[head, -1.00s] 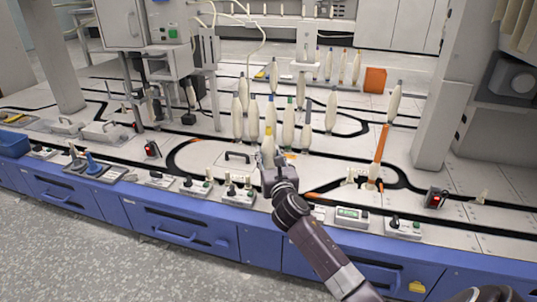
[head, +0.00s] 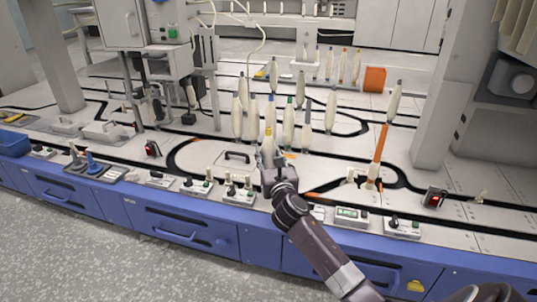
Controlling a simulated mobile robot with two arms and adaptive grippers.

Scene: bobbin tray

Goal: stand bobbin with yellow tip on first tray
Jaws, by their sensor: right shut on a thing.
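A cream bobbin with a yellow tip (head: 268,147) stands about upright near the front of the white worktop (head: 205,152). My right gripper (head: 275,163) is at its lower part and shut on it, hiding its foot. Whether the bobbin touches the surface below I cannot tell. Several other bobbins stand close behind, among them one with a blue tip (head: 253,120) and one with a green tip (head: 289,124). I cannot make out which small tray is the first one. My left gripper is not in view.
Black track lines (head: 180,160) loop over the worktop. Control boxes (head: 352,216) line the blue front edge. An orange box (head: 375,79) stands at the back. The worktop left of the gripper has some bare room.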

